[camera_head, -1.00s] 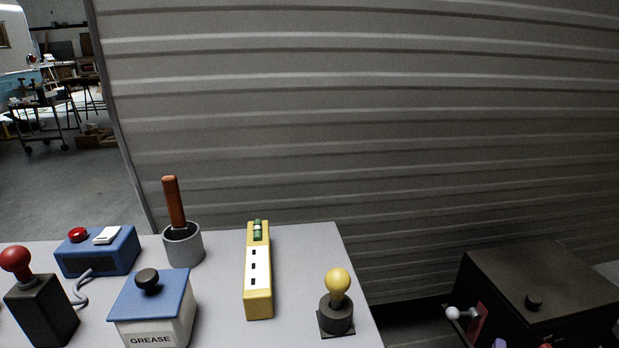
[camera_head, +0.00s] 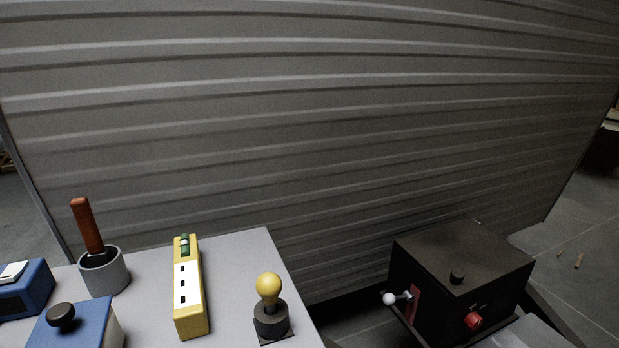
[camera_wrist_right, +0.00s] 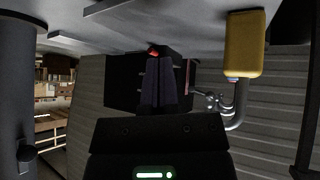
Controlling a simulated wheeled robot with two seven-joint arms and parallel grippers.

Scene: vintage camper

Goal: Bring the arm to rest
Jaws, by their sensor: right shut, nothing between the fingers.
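My right gripper (camera_wrist_right: 157,85) shows in the right wrist view with its dark fingers together and nothing held between them. A black box (camera_wrist_right: 120,82) shows behind the fingers there, and the gap between them cannot be judged. A small red part (camera_wrist_right: 153,52) shows just past the fingertips. In the head view neither gripper is seen. The black box (camera_head: 460,265) stands at the lower right there, with a red knob (camera_head: 473,320), a black knob (camera_head: 457,277) and a white-tipped lever (camera_head: 391,298) on a red plate.
A light table (camera_head: 235,265) holds a yellow-knobbed stick (camera_head: 269,287), a yellow slider block (camera_head: 190,318), a grey cup (camera_head: 104,272) with a red-brown handle (camera_head: 86,224), and blue boxes (camera_head: 85,323). A corrugated wall (camera_head: 300,130) stands behind. Open floor (camera_head: 580,225) shows at right.

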